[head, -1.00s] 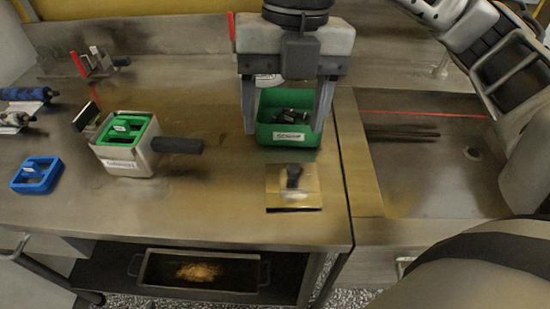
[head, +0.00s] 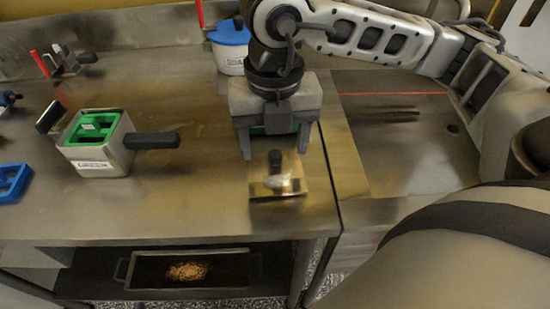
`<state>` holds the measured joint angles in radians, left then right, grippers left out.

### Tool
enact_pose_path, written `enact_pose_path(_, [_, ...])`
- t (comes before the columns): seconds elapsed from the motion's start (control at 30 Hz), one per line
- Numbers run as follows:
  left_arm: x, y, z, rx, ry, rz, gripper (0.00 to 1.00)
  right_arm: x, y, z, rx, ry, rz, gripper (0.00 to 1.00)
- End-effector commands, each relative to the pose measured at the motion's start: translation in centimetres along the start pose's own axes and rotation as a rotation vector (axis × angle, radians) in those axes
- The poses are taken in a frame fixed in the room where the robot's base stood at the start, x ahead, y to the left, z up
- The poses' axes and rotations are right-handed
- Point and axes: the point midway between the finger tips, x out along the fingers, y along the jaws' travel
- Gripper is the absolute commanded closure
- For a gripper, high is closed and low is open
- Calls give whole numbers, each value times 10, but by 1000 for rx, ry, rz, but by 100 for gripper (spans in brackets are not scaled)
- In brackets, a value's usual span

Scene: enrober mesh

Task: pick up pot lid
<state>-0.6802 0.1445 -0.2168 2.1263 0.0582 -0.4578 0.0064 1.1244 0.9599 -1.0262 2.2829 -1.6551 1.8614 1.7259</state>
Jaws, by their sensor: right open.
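The pot lid (head: 290,187) is a square, brass-coloured plate with a dark upright knob. It lies flat on the steel table near its front right edge. My right gripper (head: 274,155) points down with its two fingers spread wide, open and empty. It is just behind and above the lid, with the knob showing between and slightly in front of the fingertips. The pot (head: 98,160) is a square steel vessel with a black handle, to the left. A green insert sits in its top. My left gripper is not in view.
A green bin (head: 268,130) is mostly hidden behind my right gripper. A white tub with a blue lid (head: 230,50) stands at the back. A blue frame (head: 10,182) lies at the left. A tray (head: 190,268) sits on the shelf below.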

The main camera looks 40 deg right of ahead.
Motion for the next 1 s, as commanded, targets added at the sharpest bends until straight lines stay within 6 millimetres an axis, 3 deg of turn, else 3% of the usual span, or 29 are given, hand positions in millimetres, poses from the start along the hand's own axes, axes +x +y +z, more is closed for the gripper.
enact_pose_path(0.2, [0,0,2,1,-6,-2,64,30,-2,0,0,3,-1,35])
enact_pose_path(0.47, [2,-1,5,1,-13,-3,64,35,-1,0,-1,1,0,35])
enact_pose_path(0.5, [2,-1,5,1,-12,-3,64,35,-1,0,-1,1,0,37])
enact_pose_path(0.67, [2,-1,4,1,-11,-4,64,34,-1,0,-1,1,0,82])
enact_pose_path(1.0, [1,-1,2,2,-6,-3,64,33,-1,0,-1,1,1,84])
